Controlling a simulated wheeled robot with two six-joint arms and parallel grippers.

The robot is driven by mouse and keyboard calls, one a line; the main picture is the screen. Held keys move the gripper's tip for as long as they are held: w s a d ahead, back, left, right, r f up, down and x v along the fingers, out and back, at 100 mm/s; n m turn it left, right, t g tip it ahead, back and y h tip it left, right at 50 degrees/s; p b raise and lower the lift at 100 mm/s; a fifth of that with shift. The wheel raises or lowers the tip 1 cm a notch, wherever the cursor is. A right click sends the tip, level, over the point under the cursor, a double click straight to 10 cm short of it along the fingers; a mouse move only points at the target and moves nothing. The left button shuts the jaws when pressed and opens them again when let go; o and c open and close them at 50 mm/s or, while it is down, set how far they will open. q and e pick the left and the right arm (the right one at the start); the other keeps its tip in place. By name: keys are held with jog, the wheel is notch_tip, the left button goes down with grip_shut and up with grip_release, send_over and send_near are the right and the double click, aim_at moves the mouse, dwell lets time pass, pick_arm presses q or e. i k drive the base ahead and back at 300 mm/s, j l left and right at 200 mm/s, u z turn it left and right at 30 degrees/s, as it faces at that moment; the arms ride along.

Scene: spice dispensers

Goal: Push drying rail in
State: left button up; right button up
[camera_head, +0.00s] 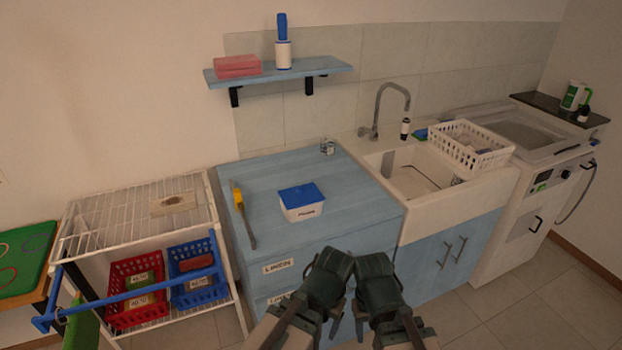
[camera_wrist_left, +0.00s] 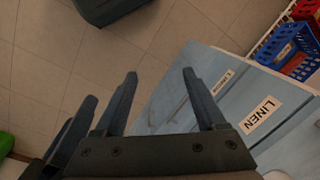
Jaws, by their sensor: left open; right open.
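The drying rail (camera_head: 140,290) is a blue bar at the lower left of the head view. It runs along the front of a white wire rack (camera_head: 100,238) and stands out from it, with a green cloth (camera_head: 82,328) hanging at its left end. My left gripper (camera_head: 326,285) and right gripper (camera_head: 379,290) are side by side at the bottom centre, in front of the blue cabinet and well right of the rail. The left gripper's parted, empty fingers (camera_wrist_left: 161,80) show in the left wrist view. The right fingertips are largely hidden; nothing shows held there.
A red basket (camera_head: 135,290) and a blue basket (camera_head: 195,276) stand in the rack behind the rail. The blue cabinet (camera_head: 345,215) carries a lidded tub (camera_head: 302,205) and a yellow-handled tool (camera_head: 240,210). A sink (camera_head: 405,180) is to the right. Tiled floor (camera_head: 510,325) is open there.

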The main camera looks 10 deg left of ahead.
aim_at(43, 324)
jog(key=u, duration=1.75)
